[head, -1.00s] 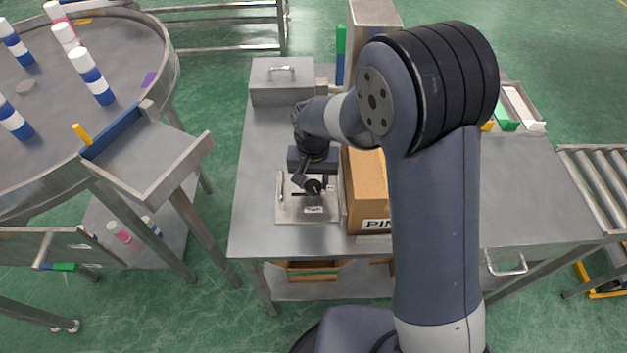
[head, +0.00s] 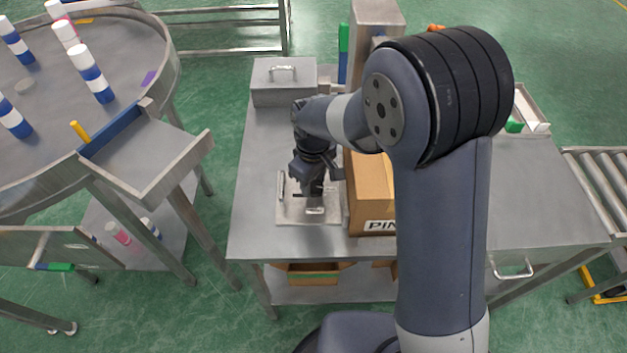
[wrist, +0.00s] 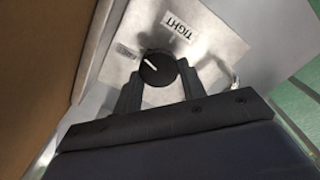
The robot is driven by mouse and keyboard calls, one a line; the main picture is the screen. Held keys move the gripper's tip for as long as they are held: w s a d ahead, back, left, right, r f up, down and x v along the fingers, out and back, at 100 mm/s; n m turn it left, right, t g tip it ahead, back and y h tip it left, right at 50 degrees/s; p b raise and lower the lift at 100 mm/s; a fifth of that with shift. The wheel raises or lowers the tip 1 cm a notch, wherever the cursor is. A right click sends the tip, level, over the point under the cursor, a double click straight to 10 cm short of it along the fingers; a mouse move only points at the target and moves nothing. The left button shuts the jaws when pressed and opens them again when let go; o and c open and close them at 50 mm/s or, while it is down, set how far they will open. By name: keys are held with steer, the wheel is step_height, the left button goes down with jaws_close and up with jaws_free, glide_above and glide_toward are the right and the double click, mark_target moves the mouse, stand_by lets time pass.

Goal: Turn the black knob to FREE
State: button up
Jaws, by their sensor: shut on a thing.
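The black knob (wrist: 157,70) sits on a pale metal plate (wrist: 213,50) in the wrist view. A larger label reading TIGHT (wrist: 182,25) is above the knob. My gripper (wrist: 158,76) is shut on the knob, one dark finger on each side. In the head view my gripper (head: 311,188) is low over the plate (head: 290,213) and hides the knob.
A cardboard box (head: 372,190) stands close to the right of my gripper. A grey lidded box (head: 283,87) is at the back of the table. A metal handle (head: 281,186) rises at the plate's left. The table (head: 258,230) is bare in front and to the left.

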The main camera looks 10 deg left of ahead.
mark_target(313, 185)
steer(key=shift+n, duration=1.6)
steer(key=o, duration=1)
steer(key=shift+r, duration=0.1)
step_height(313, 185, up, 11)
steer(key=shift+f, duration=0.15)
step_height(313, 185, down, 11)
steer(key=shift+r, duration=0.1)
